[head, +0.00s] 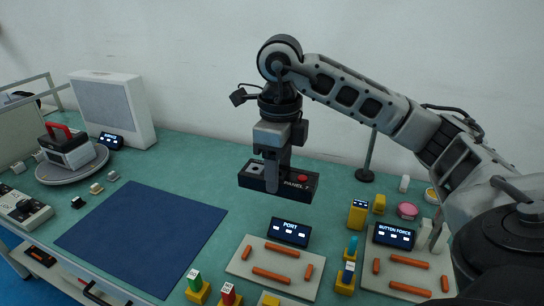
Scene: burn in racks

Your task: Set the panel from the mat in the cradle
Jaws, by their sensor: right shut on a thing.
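The panel (305,184) is a flat black box with "PANEL" lettering, a red button on its right and a grey part on its left. My right gripper (272,178) is shut on it and holds it up above the green table, behind the PORT sign. The blue mat (145,238) lies bare at the left. Two pale cradle plates with orange bars stand at the front: one (236,268) by the PORT sign (290,232), one (448,268) by the BUTTON FORCE sign (394,236). Both look empty. My left gripper is out of view.
Yellow blocks with coloured pegs (198,288) stand around the PORT plate. A dark post (368,155), a pink round piece (407,211) and small blocks are at the right. A round stand (72,170) with a red-handled device and a white box (112,107) are at the left.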

